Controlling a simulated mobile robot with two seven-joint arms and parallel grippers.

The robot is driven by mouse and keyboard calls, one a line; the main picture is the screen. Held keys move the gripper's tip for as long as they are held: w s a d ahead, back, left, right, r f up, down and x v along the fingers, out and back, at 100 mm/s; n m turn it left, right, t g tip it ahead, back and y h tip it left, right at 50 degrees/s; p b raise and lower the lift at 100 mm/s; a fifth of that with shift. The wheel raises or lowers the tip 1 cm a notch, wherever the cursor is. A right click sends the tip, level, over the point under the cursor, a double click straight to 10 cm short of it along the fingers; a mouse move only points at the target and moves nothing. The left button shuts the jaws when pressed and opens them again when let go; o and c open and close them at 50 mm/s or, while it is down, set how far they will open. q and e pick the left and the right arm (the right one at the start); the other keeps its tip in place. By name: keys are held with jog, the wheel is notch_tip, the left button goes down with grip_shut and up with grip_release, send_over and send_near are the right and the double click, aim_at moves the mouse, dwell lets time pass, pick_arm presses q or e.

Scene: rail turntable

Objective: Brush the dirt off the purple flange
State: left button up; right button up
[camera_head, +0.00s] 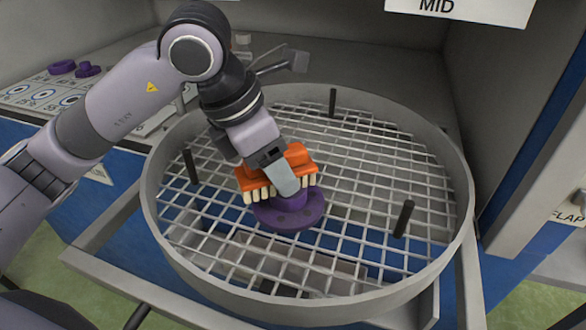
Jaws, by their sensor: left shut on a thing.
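The purple flange (287,212) sits on the wire mesh of the round grey turntable basket (455,190), left of the middle. It has a wide round base and a raised hub. My left gripper (284,178) is shut on an orange brush (300,155) with pale bristle tufts. The brush is at the flange's hub, with its bristles pointing down around it; I cannot tell whether they touch. The brush and gripper hide part of the hub. Dirt on the flange cannot be made out clearly. My right gripper is not in view.
Dark upright pegs (403,218) stand on the mesh at the right, back and left. Small purple parts (62,67) lie at the back left by a panel with round markings. A grey cabinet wall (520,110) bounds the right.

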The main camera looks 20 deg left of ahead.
aim_at(304, 189)
pick_arm(q)
jog(key=shift+a, duration=0.5)
jog(key=shift+w+d+r, duration=0.1)
jog(key=shift+d+r, duration=0.05)
jog(key=shift+d, duration=2.4)
jog(key=shift+a, duration=0.8)
jog(key=shift+a+b, duration=0.75)
jog(key=shift+a, duration=0.95)
jog(key=shift+d+f, duration=0.15)
jog(key=shift+d, duration=1.1)
jog(key=shift+d+f, duration=0.1)
jog(key=shift+d, duration=1.15)
jog(key=shift+a, duration=0.85)
jog(key=shift+a+b, duration=0.6)
jog(key=shift+a, duration=1.1)
jog(key=shift+d+r, duration=0.2)
jog(key=shift+d, duration=2.3)
jog(key=shift+a+f+b, duration=0.15)
jog(key=shift+a+b, duration=0.2)
jog(key=shift+a, duration=2.15)
